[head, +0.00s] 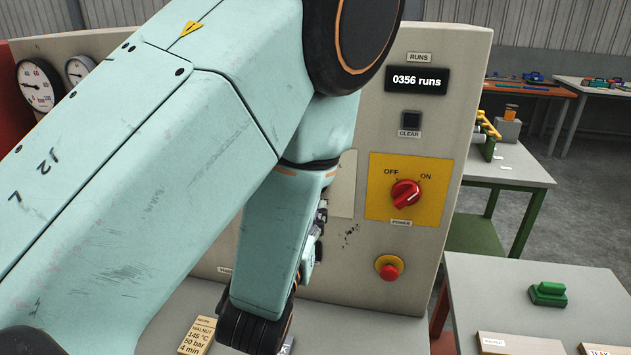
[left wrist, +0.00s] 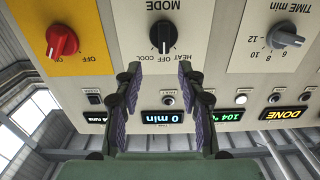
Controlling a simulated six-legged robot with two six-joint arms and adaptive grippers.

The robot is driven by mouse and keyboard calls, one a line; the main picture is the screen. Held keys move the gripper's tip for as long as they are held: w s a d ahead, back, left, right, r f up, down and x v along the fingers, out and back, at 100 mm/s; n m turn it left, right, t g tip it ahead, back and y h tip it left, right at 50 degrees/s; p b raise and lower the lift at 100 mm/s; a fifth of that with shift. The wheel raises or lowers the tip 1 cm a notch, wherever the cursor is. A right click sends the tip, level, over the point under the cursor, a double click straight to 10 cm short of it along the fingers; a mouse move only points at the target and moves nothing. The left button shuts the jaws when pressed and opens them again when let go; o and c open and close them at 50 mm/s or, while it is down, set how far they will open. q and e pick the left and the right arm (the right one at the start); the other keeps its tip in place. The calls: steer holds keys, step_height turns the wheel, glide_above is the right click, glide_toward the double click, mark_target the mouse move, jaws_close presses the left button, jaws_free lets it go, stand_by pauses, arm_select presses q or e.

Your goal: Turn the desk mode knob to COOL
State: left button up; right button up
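In the left wrist view, which shows the panel upside down, the black mode knob (left wrist: 163,34) sits below the MODE lettering. Its white pointer mark points down in the picture, towards the middle label, OFF, between HEAT and COOL. My left gripper (left wrist: 160,69) is open and empty, its two purple-padded fingers spread apart in front of the panel. The knob appears just beyond the fingertips, in line with the gap between them and apart from them. In the head view my left arm hides the mode knob and most of the gripper. My right gripper is in neither view.
The red power knob (left wrist: 62,40) and the grey time knob (left wrist: 284,37) flank the mode knob. Small buttons and lit displays (left wrist: 168,117) lie near the fingers. In the head view a red stop button (head: 389,267) is on the panel, and a recipe card (head: 197,336) stands below.

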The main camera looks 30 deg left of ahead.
arm_select(q)
steer(key=a+p+x, duration=0.1)
steer(key=x, duration=0.7)
steer(key=shift+s, duration=0.2)
steer(key=shift+w+d, duration=0.1)
steer(key=shift+d, duration=0.25)
steer(key=c, duration=0.4)
steer(key=shift+c, duration=0.5)
steer(key=shift+a+f, duration=0.1)
steer(key=shift+a, duration=0.15)
jaws_close()
steer(key=shift+d, duration=0.1)
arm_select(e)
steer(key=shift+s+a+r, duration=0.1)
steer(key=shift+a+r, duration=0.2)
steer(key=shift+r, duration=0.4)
